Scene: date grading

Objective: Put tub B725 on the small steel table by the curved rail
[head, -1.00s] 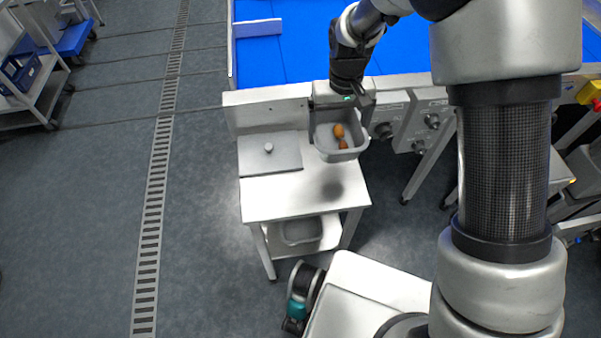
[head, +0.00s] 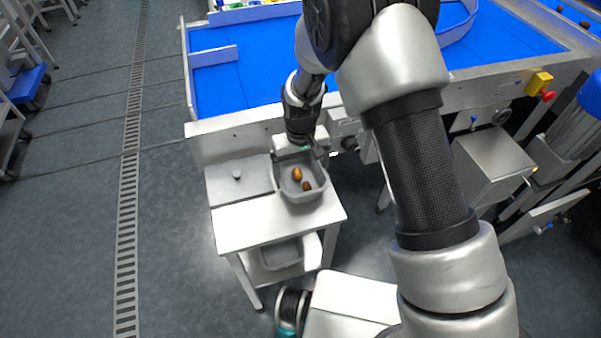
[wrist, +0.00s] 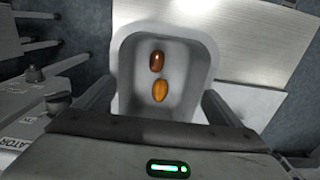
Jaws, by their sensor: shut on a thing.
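A grey tub (head: 312,192) holding two brown dates hangs from my gripper (head: 303,152) over the small steel table (head: 258,220). No label on the tub can be read. In the wrist view the tub (wrist: 208,75) lies between the two fingers of my gripper (wrist: 160,115), which is shut on its near side; the bare table top (wrist: 265,35) shows beyond. I cannot tell whether the tub's base touches the table top.
A flat grey lid or plate with a knob (head: 237,188) lies on the table's left part. Another grey tub (head: 281,255) sits on the lower shelf. The blue-bedded sorting machine (head: 245,85) stands behind. The table's front part is clear.

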